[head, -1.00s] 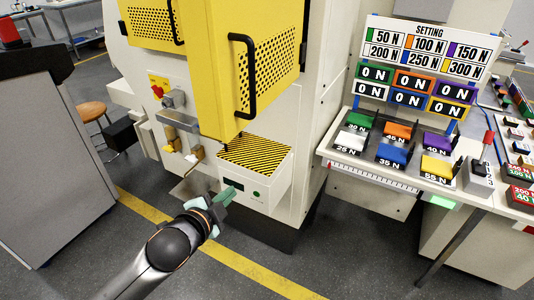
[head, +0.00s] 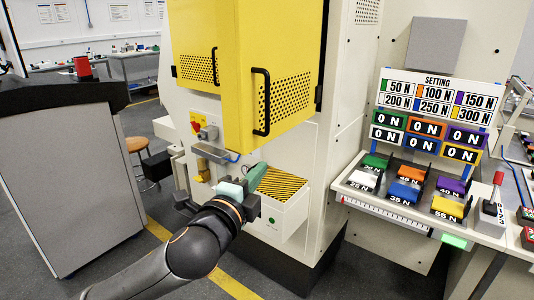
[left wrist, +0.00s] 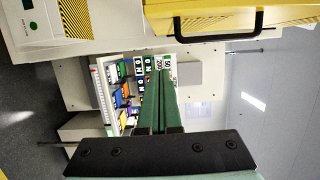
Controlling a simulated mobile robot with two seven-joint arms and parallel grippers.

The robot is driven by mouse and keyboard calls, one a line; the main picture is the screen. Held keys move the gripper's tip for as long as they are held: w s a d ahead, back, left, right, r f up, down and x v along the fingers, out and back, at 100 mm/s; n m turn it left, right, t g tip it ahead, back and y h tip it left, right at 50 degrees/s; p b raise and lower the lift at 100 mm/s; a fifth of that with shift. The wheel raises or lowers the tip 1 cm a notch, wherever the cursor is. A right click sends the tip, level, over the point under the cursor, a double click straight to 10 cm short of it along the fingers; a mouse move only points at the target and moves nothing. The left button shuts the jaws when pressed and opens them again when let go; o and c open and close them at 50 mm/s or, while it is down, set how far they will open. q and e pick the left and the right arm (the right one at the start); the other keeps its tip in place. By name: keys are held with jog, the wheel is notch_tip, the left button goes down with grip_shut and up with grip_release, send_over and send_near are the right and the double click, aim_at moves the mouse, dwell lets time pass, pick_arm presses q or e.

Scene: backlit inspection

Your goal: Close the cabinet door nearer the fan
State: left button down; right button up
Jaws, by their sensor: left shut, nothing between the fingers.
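The yellow cabinet has two perforated doors with black bar handles. The left door (head: 196,45) lies back near the cabinet front. The right door (head: 288,60) stands out towards me, its handle side swung away from the cabinet; its handle (head: 262,102) is upright. In the left wrist view a yellow panel with a black handle (left wrist: 215,36) crosses the top. My left gripper (head: 256,172) is below the right door's lower corner, in front of the striped box, shut and empty. Its green fingers (left wrist: 165,92) lie together in the left wrist view. I cannot make out a fan. My right gripper is out of view.
The striped-top box (head: 280,185) juts from the cabinet below the doors. A bench (head: 350,188) with coloured weight blocks and a setting board (head: 437,88) stands right. A grey counter (head: 70,180) is at left, a stool (head: 155,165) behind. Floor lies between.

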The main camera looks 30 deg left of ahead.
pick_arm(q)
jog(key=w+a, duration=0.6)
jog(key=w, duration=0.4)
jog(key=shift+p, duration=0.3)
